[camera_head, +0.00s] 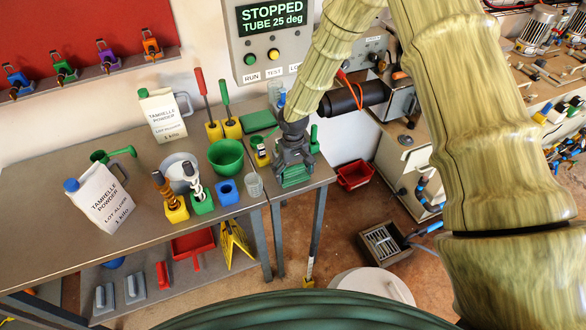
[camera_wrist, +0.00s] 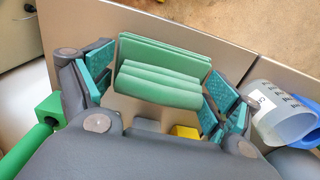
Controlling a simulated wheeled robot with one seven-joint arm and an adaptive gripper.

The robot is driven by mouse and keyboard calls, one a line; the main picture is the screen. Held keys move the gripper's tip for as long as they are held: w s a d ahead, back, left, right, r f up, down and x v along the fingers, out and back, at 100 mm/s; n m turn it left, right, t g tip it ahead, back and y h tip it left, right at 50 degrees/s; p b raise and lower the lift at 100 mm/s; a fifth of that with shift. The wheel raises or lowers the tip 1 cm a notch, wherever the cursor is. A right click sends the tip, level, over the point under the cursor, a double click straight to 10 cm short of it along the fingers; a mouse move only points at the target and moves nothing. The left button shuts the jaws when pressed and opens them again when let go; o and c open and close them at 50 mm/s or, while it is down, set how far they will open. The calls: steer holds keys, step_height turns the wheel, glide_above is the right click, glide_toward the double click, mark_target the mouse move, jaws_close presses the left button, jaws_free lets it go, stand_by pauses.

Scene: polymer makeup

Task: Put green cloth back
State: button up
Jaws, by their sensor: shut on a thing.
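A folded light green cloth (camera_wrist: 160,75) is between the fingers of my gripper (camera_wrist: 162,84) in the wrist view. The gripper is shut on it, with teal finger pads on both sides. In the head view, the gripper (camera_head: 293,168) points down at the right end of the grey table, and the cloth (camera_head: 297,179) shows under the fingers. I cannot tell whether the cloth touches the tabletop.
A clear beaker (camera_head: 253,183), a blue block (camera_head: 228,191) and a green bowl (camera_head: 226,157) stand left of the gripper. Red-handled (camera_head: 202,88) and green-handled (camera_head: 225,95) tools stand in yellow blocks behind. The table's right edge (camera_head: 334,178) is close by. A control panel (camera_head: 271,40) hangs above.

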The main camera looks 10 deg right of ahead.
mark_target(293, 166)
steer(key=shift+f, duration=0.25)
steer(key=o, duration=0.8)
steer(key=shift+c, duration=0.2)
steer(key=shift+r, duration=0.2)
steer(key=shift+r+b, duration=1.8)
steer(key=shift+r, duration=4.2)
steer(key=shift+g+y, duration=0.3)
steer(key=shift+y, duration=0.3)
steer(key=s+f, duration=0.2)
steer(key=f, duration=0.1)
steer(key=s+f, duration=0.3)
steer(key=f, duration=0.1)
steer(key=s+f, duration=0.3)
steer(key=f, duration=0.1)
steer(key=shift+s+a+f, duration=0.15)
steer(key=shift+a, duration=0.25)
steer(key=s+d+f+m, duration=0.1)
steer(key=s+d+f, duration=0.2)
steer(key=s, duration=0.7)
steer(key=s+d+f, duration=0.3)
steer(key=s+f, duration=0.4)
steer(key=s, duration=0.4)
steer(key=s+d+f+m+h, duration=0.1)
steer(key=s+d+f, duration=0.2)
steer(key=s+f, duration=0.3)
steer(key=s, duration=0.4)
steer(key=shift+s+m, duration=0.3)
steer(key=shift+s, duration=0.1)
